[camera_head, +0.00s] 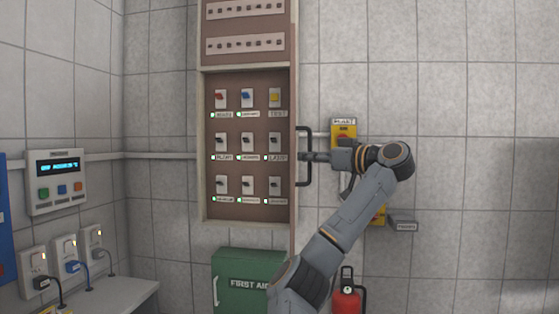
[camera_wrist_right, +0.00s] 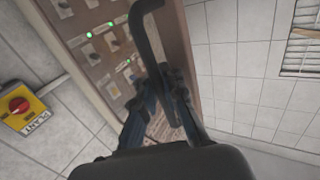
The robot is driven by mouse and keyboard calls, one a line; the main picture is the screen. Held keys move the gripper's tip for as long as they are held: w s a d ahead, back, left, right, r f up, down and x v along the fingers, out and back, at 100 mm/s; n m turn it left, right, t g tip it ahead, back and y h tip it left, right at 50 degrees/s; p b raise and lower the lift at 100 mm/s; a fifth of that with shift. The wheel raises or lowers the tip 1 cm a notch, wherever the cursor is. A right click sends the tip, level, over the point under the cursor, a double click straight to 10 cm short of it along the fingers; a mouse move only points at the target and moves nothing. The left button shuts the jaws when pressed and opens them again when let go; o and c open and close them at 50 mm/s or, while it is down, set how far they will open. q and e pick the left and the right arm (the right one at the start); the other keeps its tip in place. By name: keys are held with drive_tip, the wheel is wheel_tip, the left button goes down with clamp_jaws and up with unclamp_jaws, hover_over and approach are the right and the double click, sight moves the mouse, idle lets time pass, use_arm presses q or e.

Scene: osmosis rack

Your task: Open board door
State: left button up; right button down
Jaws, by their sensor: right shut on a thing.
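The board (camera_head: 202,140) is a tall brown cabinet on the tiled wall, with rows of switches showing inside. Its door (camera_head: 294,215) is seen nearly edge-on at the board's right side, standing out from the wall. A dark C-shaped handle (camera_head: 304,184) is on the door's right face. My right gripper (camera_head: 308,157) is shut on the handle near its middle. In the right wrist view, the dark handle (camera_wrist_right: 146,28) runs down between the fingers (camera_wrist_right: 170,88), with the switches to the left. My left gripper is out of view.
A yellow box with a red knob (camera_head: 343,131) is on the wall behind my right wrist. A green first aid box (camera_head: 240,262) is below the board, and a red extinguisher (camera_head: 346,300) is lower right. A display panel (camera_head: 57,180) and sockets are at left.

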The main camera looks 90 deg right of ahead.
drive_tip(key=shift+f, duration=0.2)
drive_tip(key=c, duration=1.4)
unclamp_jaws()
drive_tip(key=shift+a, duration=0.1)
drive_tip(key=shift+c, duration=0.2)
drive_tip(key=shift+a+r, duration=0.1)
drive_tip(key=shift+r, duration=0.05)
